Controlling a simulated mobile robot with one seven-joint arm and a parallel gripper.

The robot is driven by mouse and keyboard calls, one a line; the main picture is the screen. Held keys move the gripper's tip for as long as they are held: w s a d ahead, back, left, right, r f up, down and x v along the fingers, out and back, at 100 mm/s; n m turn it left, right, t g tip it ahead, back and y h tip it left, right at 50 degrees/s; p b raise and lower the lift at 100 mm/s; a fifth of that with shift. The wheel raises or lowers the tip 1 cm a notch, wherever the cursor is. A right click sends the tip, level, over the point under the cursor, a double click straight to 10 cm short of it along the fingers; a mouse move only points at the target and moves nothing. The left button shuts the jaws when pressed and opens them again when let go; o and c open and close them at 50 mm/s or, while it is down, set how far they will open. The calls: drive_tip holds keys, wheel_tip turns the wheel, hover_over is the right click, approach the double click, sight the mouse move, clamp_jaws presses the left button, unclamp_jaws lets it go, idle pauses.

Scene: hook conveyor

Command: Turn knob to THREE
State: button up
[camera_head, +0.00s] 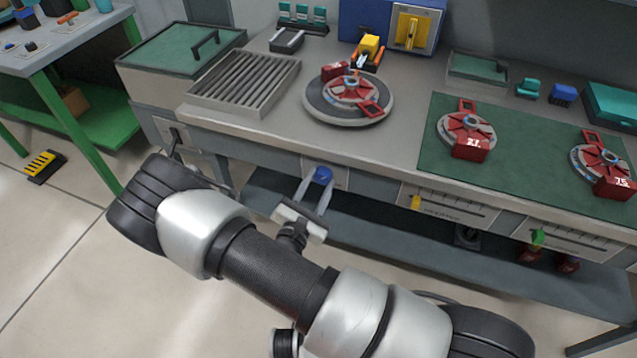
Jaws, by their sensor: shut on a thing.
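A blue round knob (323,174) sits on a small light panel (340,178) on the front face of the workbench. My gripper (318,188) reaches it from below, with one finger on each side, and is shut on it. The knob's markings and pointer are too small or hidden to read, so its setting cannot be told. My arm comes up from the lower right of the head view.
The grey workbench (405,115) carries a round turntable (350,112) with a red part, a slatted grey tray (243,85), and a green mat (540,150) with two red-and-grey parts. Slider panels (450,204) are right of the knob. A green table (85,50) stands left.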

drive_tip(key=shift+m, duration=0.3)
drive_tip(key=o, duration=1)
drive_tip(key=shift+o, duration=0.2)
drive_tip(key=shift+s, duration=0.1)
drive_tip(key=v, duration=1.7)
drive_tip(key=shift+s+p, duration=0.15)
drive_tip(key=shift+p, duration=0.15)
drive_tip(key=shift+a, duration=0.1)
